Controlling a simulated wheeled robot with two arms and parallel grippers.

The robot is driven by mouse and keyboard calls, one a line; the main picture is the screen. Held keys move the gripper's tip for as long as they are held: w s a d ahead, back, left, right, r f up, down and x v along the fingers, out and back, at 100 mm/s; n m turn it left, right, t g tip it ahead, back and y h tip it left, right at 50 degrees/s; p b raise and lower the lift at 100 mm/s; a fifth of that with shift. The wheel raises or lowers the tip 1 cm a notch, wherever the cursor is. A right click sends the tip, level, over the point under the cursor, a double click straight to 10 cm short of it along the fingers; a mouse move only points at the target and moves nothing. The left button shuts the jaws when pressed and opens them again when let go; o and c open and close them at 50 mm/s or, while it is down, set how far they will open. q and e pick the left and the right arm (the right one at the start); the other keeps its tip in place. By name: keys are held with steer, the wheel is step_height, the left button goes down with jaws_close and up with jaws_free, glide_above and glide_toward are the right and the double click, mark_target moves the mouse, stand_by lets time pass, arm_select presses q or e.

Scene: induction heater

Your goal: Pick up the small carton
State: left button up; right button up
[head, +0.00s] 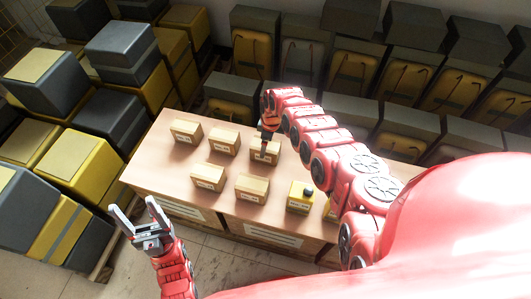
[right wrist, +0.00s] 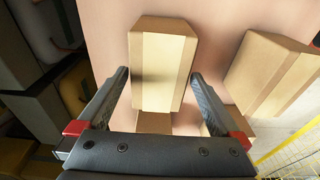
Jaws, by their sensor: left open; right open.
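Several small cartons stand on the light wooden table (head: 160,160) in the head view, among them a back-left carton (head: 187,132), a back-middle carton (head: 223,141), a front-left carton (head: 208,178) and a front-middle carton (head: 252,188). My right gripper (head: 268,136) is above the back-right carton (head: 264,153) and partly hides it. In the right wrist view this carton (right wrist: 163,60) shows between the open fingers of my right gripper (right wrist: 160,76); I cannot tell whether they touch it. My left gripper (head: 140,212) is open and empty, off the table's front-left side.
Another carton (right wrist: 270,72) is close to the right finger in the wrist view. Stacked black and yellow crates (head: 85,160) line the left, and more stand behind the table.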

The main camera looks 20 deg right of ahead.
steer(key=shift+r, duration=0.1)
steer(key=shift+c, duration=0.9)
jaws_close()
steer(key=shift+r, duration=0.1)
